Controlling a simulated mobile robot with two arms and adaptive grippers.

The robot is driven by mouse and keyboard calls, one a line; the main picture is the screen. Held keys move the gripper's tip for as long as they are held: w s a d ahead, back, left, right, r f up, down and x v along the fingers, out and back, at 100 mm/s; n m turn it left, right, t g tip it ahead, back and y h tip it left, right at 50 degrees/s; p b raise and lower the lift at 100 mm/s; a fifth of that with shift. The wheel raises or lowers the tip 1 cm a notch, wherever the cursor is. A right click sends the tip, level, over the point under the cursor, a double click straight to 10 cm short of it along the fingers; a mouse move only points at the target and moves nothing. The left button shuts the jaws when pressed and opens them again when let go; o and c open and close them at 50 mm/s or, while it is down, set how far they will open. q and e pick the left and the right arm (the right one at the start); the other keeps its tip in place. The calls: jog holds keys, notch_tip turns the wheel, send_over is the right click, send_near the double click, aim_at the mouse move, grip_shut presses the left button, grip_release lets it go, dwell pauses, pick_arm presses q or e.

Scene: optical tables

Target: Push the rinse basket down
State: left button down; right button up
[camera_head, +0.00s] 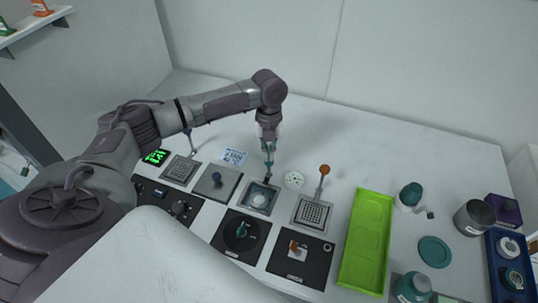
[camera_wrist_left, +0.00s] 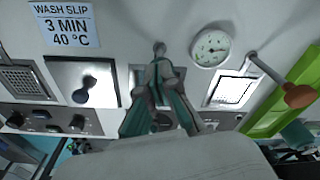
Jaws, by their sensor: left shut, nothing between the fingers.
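Several square stations stand in a row on the white table. The middle one, a grey square basin (camera_head: 246,204) with a pale round thing inside, lies just below my left gripper (camera_head: 268,163). To its right is a square grid basket (camera_head: 312,212) with a lever ending in an orange knob (camera_head: 325,169); the knob also shows in the left wrist view (camera_wrist_left: 298,95). I cannot tell from labels which is the rinse basket. My left gripper is shut and empty, pointing down at the basin's back edge. In the left wrist view its fingers hide much of the basin. My right gripper is not in view.
A second grid basket (camera_head: 180,169) is at the left. A round gauge (camera_head: 293,180) lies behind the row. A green tray (camera_head: 367,242) is to the right, with a grey cup (camera_head: 474,218) and a blue tray (camera_head: 494,268) beyond. The table's back is clear.

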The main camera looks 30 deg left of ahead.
pick_arm(q)
notch_tip(320, 180, down, 3)
jog(key=shift+r+b, duration=0.2)
jog(key=shift+b, duration=0.2)
jog(key=shift+r, duration=0.1)
jog(key=shift+w+a+r, duration=0.25)
jog(key=shift+w+a, duration=0.2)
jog(key=shift+w, duration=0.2)
jog(key=shift+w+a+r, duration=0.25)
jog(key=shift+w+a, duration=0.2)
jog(key=shift+w, duration=0.2)
notch_tip(320, 180, up, 12)
jog(key=shift+w+a, duration=0.3)
jog(key=shift+w, duration=0.15)
